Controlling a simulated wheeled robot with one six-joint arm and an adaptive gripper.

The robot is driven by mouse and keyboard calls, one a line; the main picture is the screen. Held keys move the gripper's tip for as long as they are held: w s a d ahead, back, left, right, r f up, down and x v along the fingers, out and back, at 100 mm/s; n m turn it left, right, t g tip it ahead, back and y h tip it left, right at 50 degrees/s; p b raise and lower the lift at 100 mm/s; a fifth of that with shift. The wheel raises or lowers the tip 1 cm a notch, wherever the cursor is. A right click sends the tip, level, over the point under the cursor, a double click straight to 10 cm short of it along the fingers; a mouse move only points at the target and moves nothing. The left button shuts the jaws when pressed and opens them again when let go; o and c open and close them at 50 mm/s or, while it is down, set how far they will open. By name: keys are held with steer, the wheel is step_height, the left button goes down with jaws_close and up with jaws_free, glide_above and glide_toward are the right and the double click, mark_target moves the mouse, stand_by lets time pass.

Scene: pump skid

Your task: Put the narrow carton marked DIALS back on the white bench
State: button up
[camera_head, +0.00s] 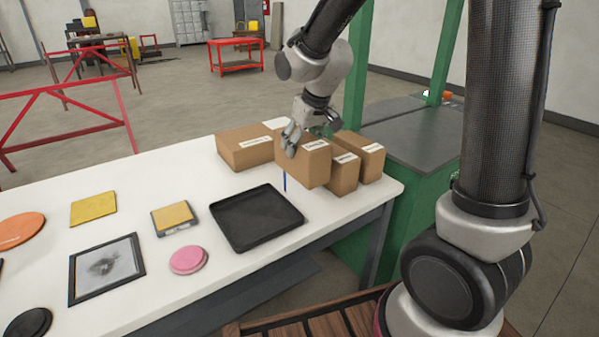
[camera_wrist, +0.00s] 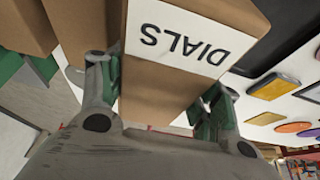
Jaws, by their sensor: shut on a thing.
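The narrow brown carton marked DIALS (camera_wrist: 155,88) is between my gripper's fingers in the wrist view; its white label reads upside down there. In the head view this carton (camera_head: 312,167) is over the right part of the white bench (camera_head: 130,167), among other cartons. My gripper (camera_head: 293,141) is shut on its upper part from above; both fingers show in the wrist view (camera_wrist: 159,92). The carton looks upright. Whether its underside touches the bench is not clear.
A wide carton (camera_head: 243,150) stands behind left, and two more cartons (camera_head: 344,178) (camera_head: 368,158) stand close on the right. A black tray (camera_head: 256,218) lies in front. A thin blue thing (camera_head: 285,182) shows beside the held carton. Flat items occupy the bench's left.

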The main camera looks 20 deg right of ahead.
mark_target(309, 142)
step_height(309, 142, down, 7)
steer(key=shift+r, duration=0.2)
stand_by(0.3)
steer(key=o, duration=1.4)
steer(key=shift+f, duration=0.15)
steer(key=shift+o, duration=0.2)
steer(key=v, duration=1.1)
steer(key=shift+s+r, duration=0.1)
steer(key=shift+r, duration=0.1)
steer(key=shift+s+d+r, duration=0.15)
steer(key=shift+s+r, duration=0.1)
steer(key=shift+r, duration=0.25)
steer(key=s+d+r+m, duration=0.1)
steer(key=s+d+r, duration=0.2)
steer(key=s+d, duration=0.3)
steer(key=s+d+r+m+h, duration=0.1)
steer(key=s+d, duration=0.6)
steer(key=s, duration=0.9)
steer(key=shift+r+m, duration=0.8)
steer(key=shift+r, duration=0.15)
